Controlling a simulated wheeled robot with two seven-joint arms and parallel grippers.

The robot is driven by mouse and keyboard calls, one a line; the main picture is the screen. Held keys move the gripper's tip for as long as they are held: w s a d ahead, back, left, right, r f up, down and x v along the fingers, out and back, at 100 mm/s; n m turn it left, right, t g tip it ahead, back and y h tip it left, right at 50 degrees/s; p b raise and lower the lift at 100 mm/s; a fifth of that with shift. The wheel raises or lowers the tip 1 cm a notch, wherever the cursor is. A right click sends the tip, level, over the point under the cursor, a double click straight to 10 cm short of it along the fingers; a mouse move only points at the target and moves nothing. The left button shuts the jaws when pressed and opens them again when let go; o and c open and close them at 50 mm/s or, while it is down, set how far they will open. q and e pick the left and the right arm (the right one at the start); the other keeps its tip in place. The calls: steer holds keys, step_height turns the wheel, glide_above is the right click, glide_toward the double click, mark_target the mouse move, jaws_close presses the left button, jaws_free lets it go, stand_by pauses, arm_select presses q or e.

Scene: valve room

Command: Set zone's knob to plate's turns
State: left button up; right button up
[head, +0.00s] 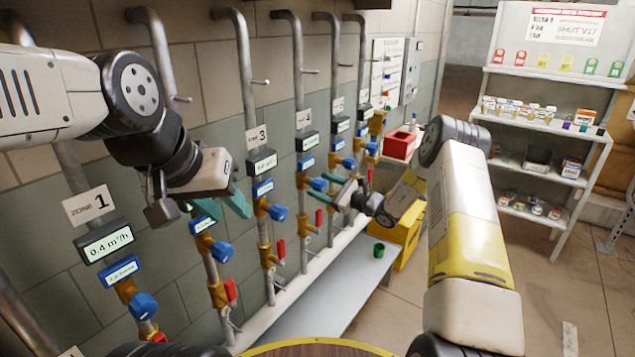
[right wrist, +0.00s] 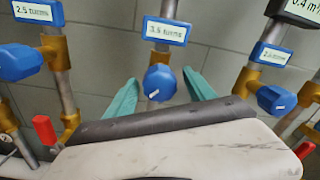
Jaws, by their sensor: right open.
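Blue knobs sit on brass valves along the wall pipes, each under a small blue plate. In the right wrist view, a blue knob (right wrist: 160,82) is between the teal fingertips of my open right gripper (right wrist: 160,93), apart from both. The plate above it (right wrist: 167,31) seems to read 3.5 turns. The head view shows my right gripper (head: 336,194) at the pipes beyond zone 3; which zone it faces is unclear. My left gripper (head: 214,206) appears open and empty, before the pipes between zone 1 and zone 3. Zone 1's knob (head: 143,305) is at lower left.
Neighbouring knobs (right wrist: 20,62) and red-handled valves (head: 230,290) crowd both sides. The zone 3 sign (head: 257,136) hangs above a display. A red bin (head: 399,146) and yellow cart (head: 408,240) stand beyond my right gripper. A white shelf (head: 548,75) stands at right; floor before it is clear.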

mark_target(324, 186)
steer(key=v, duration=0.5)
steer(key=shift+s+d, duration=0.3)
steer(key=s+a+r+n+g+h, duration=0.1)
steer(key=s+a+r+n+g, duration=0.25)
steer(key=s+r+n, duration=0.45)
steer(key=s+a+r+n+g+h, duration=0.2)
steer(key=s+r+n+g, duration=0.3)
steer(key=s+r, duration=0.6)
steer(key=s+d+r+n+t+h, duration=0.1)
steer(key=s+d+n+h, duration=0.3)
steer(key=s, duration=0.7)
steer(key=s+d+r+n+t+h, duration=0.2)
steer(key=s+d+n+t+h, duration=0.1)
steer(key=s+d, duration=0.6)
steer(key=s+n+h, duration=0.1)
steer(key=s+h, duration=0.1)
steer(key=s, duration=0.1)
steer(key=shift+s+r, duration=0.15)
